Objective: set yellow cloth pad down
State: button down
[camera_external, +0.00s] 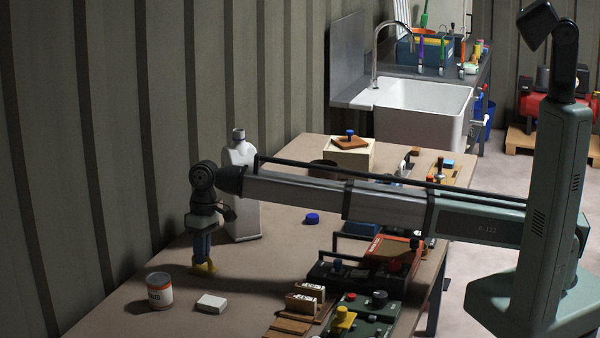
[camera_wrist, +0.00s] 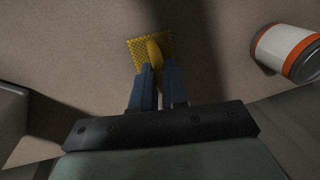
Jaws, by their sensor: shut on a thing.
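The yellow cloth pad (camera_external: 204,269) is at the left part of the brown workbench (camera_external: 275,262), low at its surface. I cannot tell whether it touches the top or hangs just above it. In the wrist view the pad (camera_wrist: 137,46) has a checkered, waffle-like face with a raised yellow ridge. My gripper (camera_external: 203,260) points down with its blue fingers shut on the pad. In the wrist view my gripper (camera_wrist: 159,70) has the yellow ridge between its fingertips; part of the pad is hidden behind them.
A white and orange can (camera_external: 159,292), also in the wrist view (camera_wrist: 285,48), and a white block (camera_external: 211,303) stand close in front. A grey bottle (camera_external: 243,200) stands behind my gripper. A blue cap (camera_external: 312,218) lies to the right, with bare bench between.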

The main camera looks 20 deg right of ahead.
jog(key=shift+f, duration=0.3)
jog(key=c, duration=1.2)
grip_release()
jog(key=shift+o, duration=0.2)
notch_tip(320, 180, up, 12)
jog(key=w+d, duration=0.1)
jog(key=shift+w+d, duration=0.35)
